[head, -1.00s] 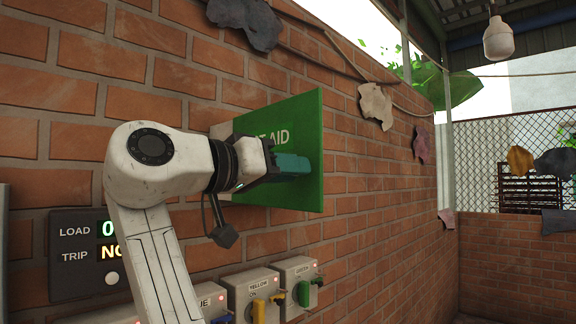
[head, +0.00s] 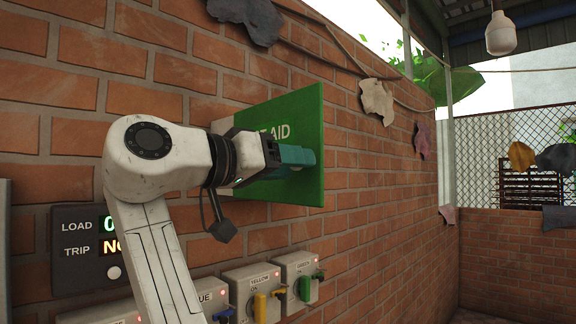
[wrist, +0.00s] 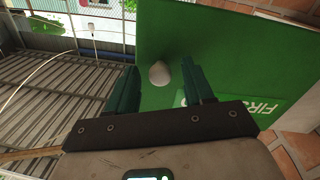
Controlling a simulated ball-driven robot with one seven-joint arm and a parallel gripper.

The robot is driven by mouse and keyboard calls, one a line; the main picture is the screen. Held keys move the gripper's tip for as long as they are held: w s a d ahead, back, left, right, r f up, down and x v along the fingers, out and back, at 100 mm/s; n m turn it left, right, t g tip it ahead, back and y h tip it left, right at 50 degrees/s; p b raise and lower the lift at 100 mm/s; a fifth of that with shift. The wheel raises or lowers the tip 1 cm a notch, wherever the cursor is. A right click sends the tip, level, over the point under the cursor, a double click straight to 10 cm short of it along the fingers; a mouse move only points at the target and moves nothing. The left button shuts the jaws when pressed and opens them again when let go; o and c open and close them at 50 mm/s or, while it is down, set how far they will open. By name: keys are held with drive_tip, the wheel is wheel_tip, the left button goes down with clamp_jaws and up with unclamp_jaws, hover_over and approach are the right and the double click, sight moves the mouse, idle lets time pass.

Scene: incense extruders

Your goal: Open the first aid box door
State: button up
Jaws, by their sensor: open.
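The first aid box (head: 222,126) is on the brick wall, its pale side showing just behind my arm. Its green door (head: 308,120) stands angled out from the wall, its right edge nearer to me. Part of the white lettering is hidden by my wrist. My gripper (head: 302,158) is at the door's front face, with its teal fingers open. In the wrist view, the green door (wrist: 220,40) fills the upper right. A white round knob (wrist: 159,74) on it sits between the two fingertips, with visible gaps at both sides.
Below the box is a row of switch boxes with a yellow handle (head: 261,307) and a green handle (head: 305,289). A dark LOAD/TRIP display (head: 85,247) is at lower left. Cloth scraps (head: 376,100) hang along the wall. The space right of the door is clear.

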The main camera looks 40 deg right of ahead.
drive_tip(key=a+b, duration=0.2)
drive_tip(key=a, duration=0.8)
drive_tip(key=shift+a+b, duration=0.25)
drive_tip(key=shift+b, duration=0.05)
drive_tip(key=shift+s, duration=0.1)
drive_tip(key=shift+f, duration=0.1)
